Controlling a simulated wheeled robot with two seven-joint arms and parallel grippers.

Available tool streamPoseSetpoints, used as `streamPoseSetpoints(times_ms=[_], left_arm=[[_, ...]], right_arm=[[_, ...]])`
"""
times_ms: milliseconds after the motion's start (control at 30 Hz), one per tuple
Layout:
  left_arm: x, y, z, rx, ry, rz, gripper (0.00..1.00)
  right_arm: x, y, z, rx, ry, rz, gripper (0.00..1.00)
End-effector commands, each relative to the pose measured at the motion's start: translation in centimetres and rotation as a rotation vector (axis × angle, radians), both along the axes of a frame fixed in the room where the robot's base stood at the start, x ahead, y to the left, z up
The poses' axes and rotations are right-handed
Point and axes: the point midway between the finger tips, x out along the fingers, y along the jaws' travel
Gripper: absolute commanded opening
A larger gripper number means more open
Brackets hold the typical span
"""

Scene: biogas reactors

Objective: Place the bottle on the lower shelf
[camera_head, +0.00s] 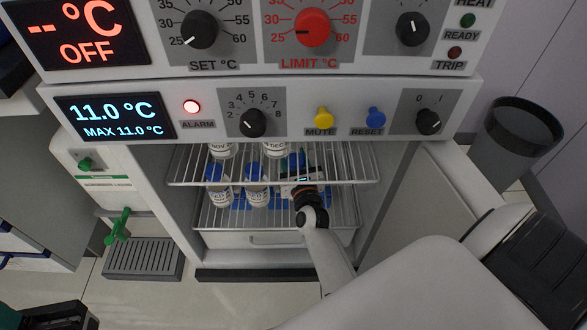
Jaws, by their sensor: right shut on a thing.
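My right gripper (301,183) reaches into the open cabinet and is shut on a bottle, of which a blue part (294,161) shows beside the jaws. The gripper and wrist hide most of that bottle. The lower wire shelf (280,226) runs below the gripper. Two bottles with blue caps and white labels, a left one (219,194) and a right one (258,195), stand left of the gripper, seen through the upper shelf's wires. I cannot tell whether the held bottle touches the lower shelf. A dark part at the bottom left corner may be my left gripper (48,316); its jaws are unclear.
The upper wire shelf (350,164) holds more bottles (222,150), cut off by the control panel (290,112). A drawer (275,240) lies under the lower shelf. The open door (425,205) is at right. A drain grate (143,258) and green tap (118,228) stand left.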

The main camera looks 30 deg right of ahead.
Motion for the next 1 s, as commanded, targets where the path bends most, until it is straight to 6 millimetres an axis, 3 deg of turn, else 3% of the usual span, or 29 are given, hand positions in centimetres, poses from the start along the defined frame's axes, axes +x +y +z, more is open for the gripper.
streamPoseSetpoints(times_ms=[133,333,733,767,867,1000], left_arm=[[0.0,0.0,-0.5,0.001,0.002,0.0,0.0],[0.1,0.0,-2.2,0.002,-0.003,0.0,0.0],[0.3,-0.1,-2.1,0.005,-0.007,0.001,0.0],[0.4,-0.1,-2.0,0.006,-0.007,0.0,0.0],[0.4,-0.1,-1.8,0.007,-0.01,0.0,0.0],[0.3,-0.1,-1.7,0.005,-0.014,0.0,0.0]], right_arm=[[0.4,-0.2,-0.5,-0.002,0.0,-0.001,0.0],[0.4,-0.2,-3.3,-0.003,0.0,0.0,0.0],[0.4,-0.2,-3.7,-0.003,-0.002,0.0,0.0],[0.3,-0.2,-3.8,-0.002,0.002,0.0,0.46],[0.3,-0.2,-3.8,-0.002,0.002,0.0,0.62],[0.3,-0.2,-3.8,-0.002,0.002,0.0,0.65]])
